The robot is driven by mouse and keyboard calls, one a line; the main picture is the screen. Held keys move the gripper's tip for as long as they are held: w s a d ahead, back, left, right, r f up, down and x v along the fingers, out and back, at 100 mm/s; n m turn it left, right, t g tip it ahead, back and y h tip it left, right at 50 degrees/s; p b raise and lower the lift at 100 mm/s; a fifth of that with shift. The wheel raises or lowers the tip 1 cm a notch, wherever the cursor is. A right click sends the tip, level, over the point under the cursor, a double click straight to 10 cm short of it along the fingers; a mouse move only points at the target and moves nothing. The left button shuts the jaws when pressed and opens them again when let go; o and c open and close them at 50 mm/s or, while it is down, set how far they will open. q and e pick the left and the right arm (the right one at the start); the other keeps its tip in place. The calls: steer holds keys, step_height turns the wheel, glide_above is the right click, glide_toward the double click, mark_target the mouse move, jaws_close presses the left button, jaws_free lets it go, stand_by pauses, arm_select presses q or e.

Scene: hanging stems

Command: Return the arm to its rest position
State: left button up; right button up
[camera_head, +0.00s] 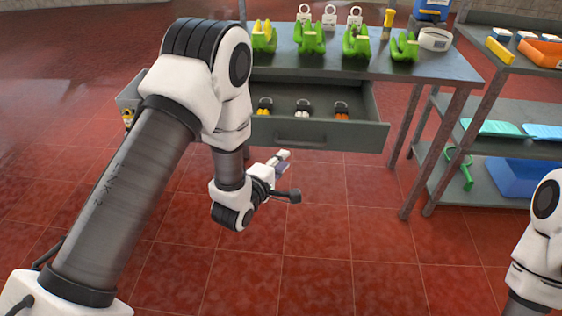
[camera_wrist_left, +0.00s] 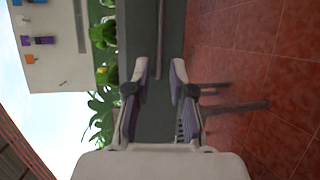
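My left arm comes in from the left in the head view, bent at the elbow, with its wrist low in front of the table. My left gripper (camera_head: 283,161) hangs in free space in front of the open drawer, apart from it. In the left wrist view the two fingers of my left gripper (camera_wrist_left: 160,72) stand apart with nothing between them. Part of my right arm (camera_head: 540,240) shows at the right edge of the head view; its gripper is outside the picture.
An open grey drawer (camera_head: 300,140) under the table (camera_head: 285,67) holds small padlocks. Several green objects (camera_head: 309,40) stand on the tabletop. A shelf unit (camera_head: 500,106) with a blue bin (camera_head: 520,176) and an orange tray (camera_head: 542,53) stands right. The red tiled floor is clear.

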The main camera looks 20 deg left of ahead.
arm_select(q)
steer(key=shift+s, duration=0.1)
stand_by(0.3)
steer(key=s+a+f+m+g+p, duration=0.1)
steer(key=s+f+m+g, duration=0.3)
steer(key=s, duration=0.7)
steer(key=s+a+f+m+g+y+p, duration=0.1)
steer(key=s+f+m+g+p, duration=0.3)
steer(key=s, duration=0.7)
steer(key=s+a+f+m+g+y+p, duration=0.1)
steer(key=s+f+m+g+p, duration=0.2)
steer(key=s+f+m+g, duration=0.3)
steer(key=s+m+g, duration=0.1)
steer(key=s+m, duration=0.2)
steer(key=s, duration=0.3)
steer(key=shift+f+g, duration=0.15)
steer(key=shift+g, duration=0.15)
steer(key=shift+a, duration=0.1)
stand_by(3.8)
